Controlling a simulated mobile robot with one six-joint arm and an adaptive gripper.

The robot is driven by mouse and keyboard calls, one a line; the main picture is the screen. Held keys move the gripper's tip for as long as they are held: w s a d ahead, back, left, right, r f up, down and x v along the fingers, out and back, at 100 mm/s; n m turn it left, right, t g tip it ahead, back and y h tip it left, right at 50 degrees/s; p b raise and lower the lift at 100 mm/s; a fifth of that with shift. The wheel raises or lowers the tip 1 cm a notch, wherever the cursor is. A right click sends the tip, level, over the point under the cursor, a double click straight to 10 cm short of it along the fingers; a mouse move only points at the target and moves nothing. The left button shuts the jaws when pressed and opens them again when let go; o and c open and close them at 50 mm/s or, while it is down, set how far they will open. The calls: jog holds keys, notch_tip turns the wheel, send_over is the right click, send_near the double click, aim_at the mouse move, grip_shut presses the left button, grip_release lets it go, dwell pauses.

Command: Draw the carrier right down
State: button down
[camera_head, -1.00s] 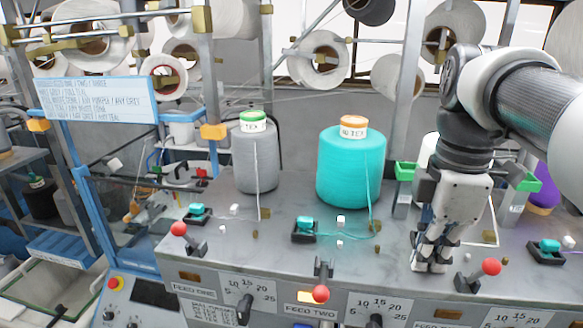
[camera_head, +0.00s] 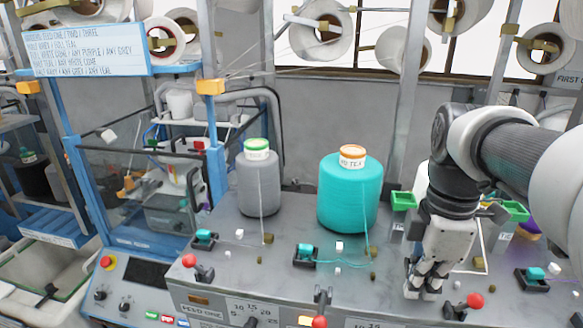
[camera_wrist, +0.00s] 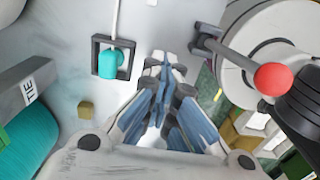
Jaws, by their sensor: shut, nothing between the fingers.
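No part is plainly marked as a carrier, and I cannot tell which one it is. My gripper (camera_head: 424,289) is shut and empty, pointing down over the grey console, left of a red-knobbed lever (camera_head: 475,300). In the wrist view my gripper (camera_wrist: 161,66) has its fingers together. A teal block in a dark square frame (camera_wrist: 108,62) lies left of the fingers, apart from them. The red knob (camera_wrist: 272,80) is to their right, also apart. Whether the fingertips touch the console is unclear. My gripper and arm hide part of the console in the head view.
A teal yarn cone (camera_head: 349,195) and a grey cone (camera_head: 258,187) stand behind the console's front controls. Other red-knobbed levers (camera_head: 188,260) and teal blocks (camera_head: 306,252) line the console. Green clips (camera_head: 403,200) and a metal post flank my arm. A written sign (camera_head: 85,48) hangs left.

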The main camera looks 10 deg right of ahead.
notch_tip(320, 180, down, 23)
jog(key=b, duration=1.2)
jog(key=shift+s+f, duration=0.1)
jog(key=shift+f, duration=0.05)
